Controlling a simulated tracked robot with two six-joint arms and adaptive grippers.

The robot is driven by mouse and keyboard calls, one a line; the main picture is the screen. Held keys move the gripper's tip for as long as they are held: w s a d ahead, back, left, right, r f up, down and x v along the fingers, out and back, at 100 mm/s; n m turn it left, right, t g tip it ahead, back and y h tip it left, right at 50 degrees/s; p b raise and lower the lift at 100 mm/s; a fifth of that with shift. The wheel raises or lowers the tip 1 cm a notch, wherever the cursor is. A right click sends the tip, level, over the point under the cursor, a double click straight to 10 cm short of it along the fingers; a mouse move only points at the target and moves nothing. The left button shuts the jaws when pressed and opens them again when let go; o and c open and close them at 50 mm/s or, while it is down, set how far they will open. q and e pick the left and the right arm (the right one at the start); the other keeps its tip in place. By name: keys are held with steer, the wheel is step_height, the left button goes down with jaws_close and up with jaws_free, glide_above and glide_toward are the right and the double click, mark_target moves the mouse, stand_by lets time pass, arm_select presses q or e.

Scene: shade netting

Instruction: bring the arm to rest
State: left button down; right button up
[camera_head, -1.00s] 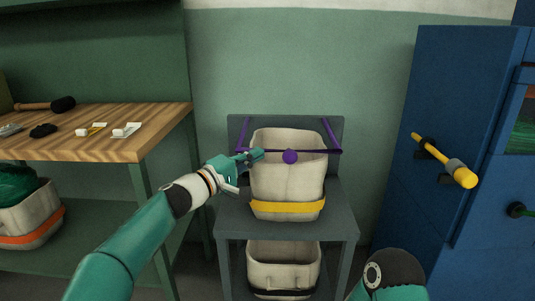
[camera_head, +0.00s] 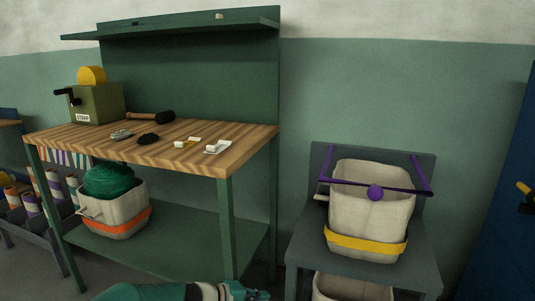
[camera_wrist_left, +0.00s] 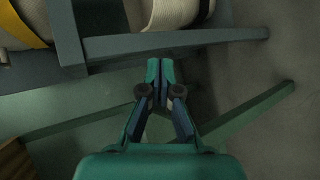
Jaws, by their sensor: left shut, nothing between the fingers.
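My left gripper (camera_head: 250,291) shows at the bottom edge of the head view, low in front of the workbench and left of the grey stand. In the left wrist view its fingers (camera_wrist_left: 160,75) are together with nothing between them. They point toward the grey stand's frame (camera_wrist_left: 165,43), apart from it as far as I can tell. My left arm (camera_head: 165,292) lies along the bottom of the head view, mostly cut off. My right gripper is out of view.
The grey stand (camera_head: 306,252) holds a cream bin (camera_head: 365,215) with a yellow band and a purple bar with a ball. A wooden-topped workbench (camera_head: 95,143) bears a mallet (camera_head: 150,117) and small items. A blue cabinet (camera_head: 505,215) stands right.

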arm_select(q)
steer(key=s+a+f+m+g+y, duration=0.1)
steer(key=s+a+f+g+y, duration=0.2)
steer(key=s+f, duration=0.6)
steer(key=s+a+f+g+y, duration=0.1)
steer(key=s+a+f+g, duration=0.1)
steer(key=s+a+f, duration=0.5)
steer(key=s+f+m+g+y+p, duration=0.1)
steer(key=s+f+m, duration=0.1)
steer(key=s, duration=0.9)
steer(key=s+f+m+g+y, duration=0.1)
steer(key=s+f+m, duration=0.1)
steer(key=s, duration=0.9)
step_height(320, 180, up, 38)
steer(key=w+t+p, duration=0.1)
steer(key=p, duration=3.7)
steer(key=shift+w+a, duration=0.35)
